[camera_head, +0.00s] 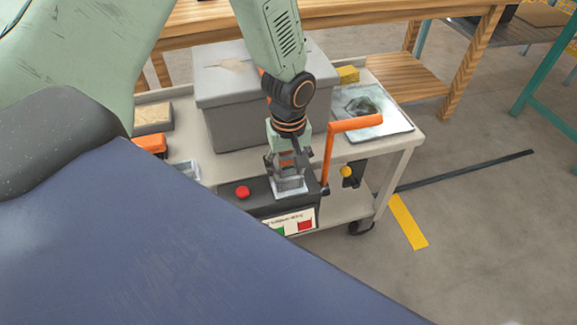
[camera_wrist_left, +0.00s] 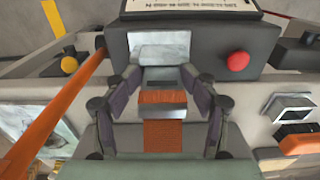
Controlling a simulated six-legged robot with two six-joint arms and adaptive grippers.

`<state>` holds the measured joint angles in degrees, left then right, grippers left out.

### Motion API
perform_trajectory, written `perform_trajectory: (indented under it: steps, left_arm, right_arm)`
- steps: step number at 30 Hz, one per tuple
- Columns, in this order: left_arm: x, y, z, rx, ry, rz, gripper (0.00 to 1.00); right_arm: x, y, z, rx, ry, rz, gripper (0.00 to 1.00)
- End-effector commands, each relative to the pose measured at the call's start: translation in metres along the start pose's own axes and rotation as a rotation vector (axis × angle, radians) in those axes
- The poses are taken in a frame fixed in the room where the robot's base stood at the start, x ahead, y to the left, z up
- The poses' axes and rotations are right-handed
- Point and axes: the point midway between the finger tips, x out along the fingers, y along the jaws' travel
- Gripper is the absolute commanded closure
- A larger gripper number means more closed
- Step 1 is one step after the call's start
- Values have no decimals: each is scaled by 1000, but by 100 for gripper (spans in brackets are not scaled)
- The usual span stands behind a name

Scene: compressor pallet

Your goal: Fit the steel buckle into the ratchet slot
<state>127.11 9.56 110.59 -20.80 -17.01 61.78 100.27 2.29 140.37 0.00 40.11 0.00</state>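The steel buckle (camera_wrist_left: 162,76) has orange webbing and sits between the two finger pads of my left gripper (camera_wrist_left: 161,88). The pads close on its sides. In the head view my left gripper (camera_head: 288,165) points down over the dark ratchet box (camera_head: 258,203), and the buckle is mostly hidden by the fingers. The ratchet slot (camera_head: 291,188) is in a bright metal piece on the box, right below the fingertips. It also shows in the wrist view (camera_wrist_left: 174,42). The buckle's front overlaps it there; I cannot tell whether it is inside. My right gripper is not in view.
The ratchet box has a red button (camera_head: 242,192) and an upright orange lever (camera_head: 329,155) close to the gripper's right. A grey lidded box (camera_head: 225,95) stands behind on the cart (camera_head: 405,150). A small clear tray (camera_head: 187,170) lies left.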

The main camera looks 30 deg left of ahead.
Motion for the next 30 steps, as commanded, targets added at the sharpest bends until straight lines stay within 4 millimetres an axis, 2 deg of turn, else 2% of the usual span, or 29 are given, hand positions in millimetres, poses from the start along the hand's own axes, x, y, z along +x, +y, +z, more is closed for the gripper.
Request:
perform_trajectory:
  steps: [5,12,18,24,30]
  left_arm:
    - [-23,1,-1,0,1,2,42]
    - [-76,1,-1,1,3,3,42]
    - [-112,1,-1,-1,2,3,42]
    - [-130,1,-1,0,1,1,42]
    - [-131,0,0,2,0,0,42]
  right_arm:
    - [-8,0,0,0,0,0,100]
    - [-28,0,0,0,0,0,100]
    - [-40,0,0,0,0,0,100]
    - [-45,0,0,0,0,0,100]
    - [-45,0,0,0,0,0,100]
